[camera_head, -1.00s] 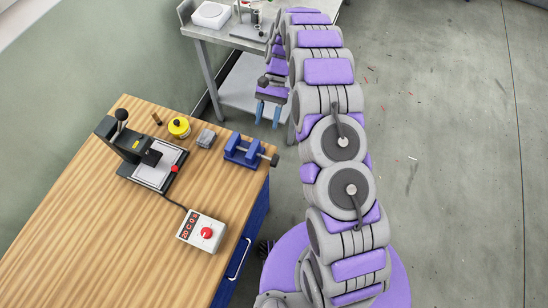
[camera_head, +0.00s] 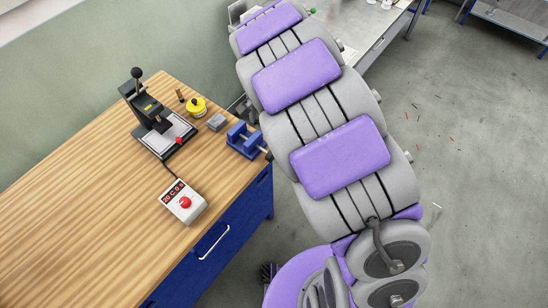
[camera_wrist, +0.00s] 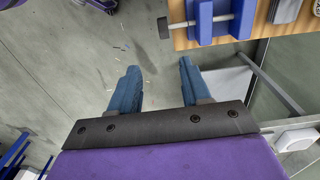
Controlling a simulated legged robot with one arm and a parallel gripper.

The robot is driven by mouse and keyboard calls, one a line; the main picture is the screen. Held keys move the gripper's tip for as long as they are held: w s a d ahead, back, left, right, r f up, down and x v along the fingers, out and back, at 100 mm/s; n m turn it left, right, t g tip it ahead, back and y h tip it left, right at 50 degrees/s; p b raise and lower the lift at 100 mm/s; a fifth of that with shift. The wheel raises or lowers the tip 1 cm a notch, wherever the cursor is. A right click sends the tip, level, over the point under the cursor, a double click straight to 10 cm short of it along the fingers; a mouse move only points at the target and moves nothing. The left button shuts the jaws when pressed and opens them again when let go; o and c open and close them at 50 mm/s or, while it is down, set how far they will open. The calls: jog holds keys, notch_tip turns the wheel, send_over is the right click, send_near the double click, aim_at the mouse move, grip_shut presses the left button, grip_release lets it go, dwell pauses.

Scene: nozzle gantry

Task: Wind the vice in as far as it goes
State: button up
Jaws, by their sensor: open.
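The blue vice (camera_head: 243,141) sits at the right edge of the wooden bench, beside a grey block. In the wrist view the vice (camera_wrist: 204,22) is at the top, with its grey screw (camera_wrist: 178,25) and dark end knob (camera_wrist: 163,28) sticking out past the bench edge. My gripper (camera_wrist: 155,80) is open and empty in the wrist view, its two blue fingers apart over the floor, clear of the vice. In the head view my arm hides the gripper. The gap between the vice jaws is hard to judge.
On the wooden bench (camera_head: 90,165) stand a lever press (camera_head: 150,112), a yellow round item (camera_head: 196,107), a grey block (camera_head: 217,122) and a control box (camera_head: 184,201) with a red button. A grey table (camera_head: 375,45) stands behind my arm. Open floor lies right.

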jog(key=b, duration=0.1)
send_near(271, 152)
jog(key=a, duration=0.1)
jog(key=f, duration=0.3)
jog(key=d+f+b, duration=0.1)
jog(key=f, duration=0.6)
jog(key=shift+s+d+f, duration=0.1)
jog(key=shift+s+d, duration=0.1)
jog(key=shift+a+f, duration=0.4)
jog(key=shift+a, duration=0.2)
jog(key=shift+d+r, duration=0.1)
jog(key=shift+d, duration=0.65)
jog(key=c, duration=0.3)
jog(key=shift+a, duration=0.25)
grip_shut()
